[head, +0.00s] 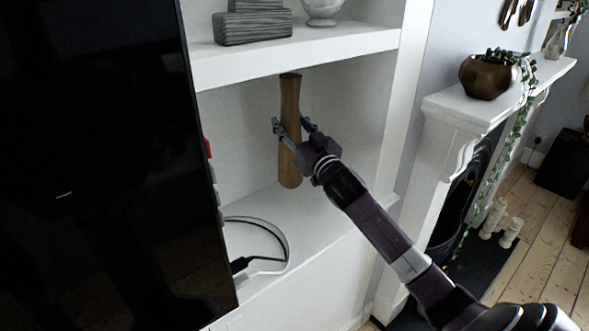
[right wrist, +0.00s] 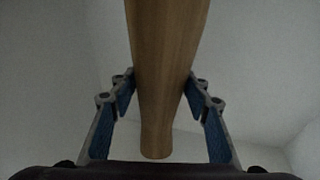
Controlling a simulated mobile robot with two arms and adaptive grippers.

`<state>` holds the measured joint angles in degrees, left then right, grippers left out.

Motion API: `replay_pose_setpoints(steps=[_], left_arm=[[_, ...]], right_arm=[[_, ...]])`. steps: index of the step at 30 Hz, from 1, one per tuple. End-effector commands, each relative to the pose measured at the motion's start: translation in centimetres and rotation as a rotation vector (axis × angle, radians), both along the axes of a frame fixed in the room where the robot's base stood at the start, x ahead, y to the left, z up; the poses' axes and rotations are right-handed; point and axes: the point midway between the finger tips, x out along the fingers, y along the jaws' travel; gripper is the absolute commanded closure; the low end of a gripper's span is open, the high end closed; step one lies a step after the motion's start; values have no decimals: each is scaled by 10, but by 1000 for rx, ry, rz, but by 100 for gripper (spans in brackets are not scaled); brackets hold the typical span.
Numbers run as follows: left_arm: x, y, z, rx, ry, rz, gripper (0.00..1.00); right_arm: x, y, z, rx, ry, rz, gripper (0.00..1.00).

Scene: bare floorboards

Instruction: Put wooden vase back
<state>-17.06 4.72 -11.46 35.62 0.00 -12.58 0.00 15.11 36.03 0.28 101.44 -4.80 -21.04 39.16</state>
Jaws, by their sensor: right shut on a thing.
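The wooden vase (head: 290,98) is tall, slim and brown. It is upright with a slight tilt inside the white alcove, in front of the back wall. My right gripper (head: 294,130) is shut on the middle of the vase, one finger on each side. In the right wrist view the vase (right wrist: 165,60) runs between the two blue-padded fingers of the right gripper (right wrist: 160,95). The vase's lower end appears just above or at the lower shelf (head: 320,215); I cannot tell whether it touches. My left gripper is not in view.
An upper shelf (head: 340,42) with a grey striped block (head: 252,27) and a white bowl (head: 322,10) is above the vase. A large black screen (head: 95,170) stands at the left. A cable (head: 262,262) lies on the lower shelf. A mantelpiece (head: 450,105) with a potted plant (head: 488,77) is at the right.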

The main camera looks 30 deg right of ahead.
Motion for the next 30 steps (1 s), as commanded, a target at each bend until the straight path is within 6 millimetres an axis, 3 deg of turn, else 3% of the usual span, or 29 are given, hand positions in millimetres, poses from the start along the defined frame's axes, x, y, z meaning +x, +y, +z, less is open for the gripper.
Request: replay_pose_setpoints(steps=[3,8,15,20,29,30], left_arm=[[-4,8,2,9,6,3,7],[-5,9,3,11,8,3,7],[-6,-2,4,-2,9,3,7],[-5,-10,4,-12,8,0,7],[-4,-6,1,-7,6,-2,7],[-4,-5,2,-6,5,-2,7]], right_arm=[[0,0,-18,2,-2,-1,100],[0,-1,-31,0,-7,-1,100],[0,0,-63,0,-5,-1,100],[0,0,-67,-2,-7,0,100],[0,0,-72,-1,-6,0,100],[0,-1,-73,0,-1,-1,52]])
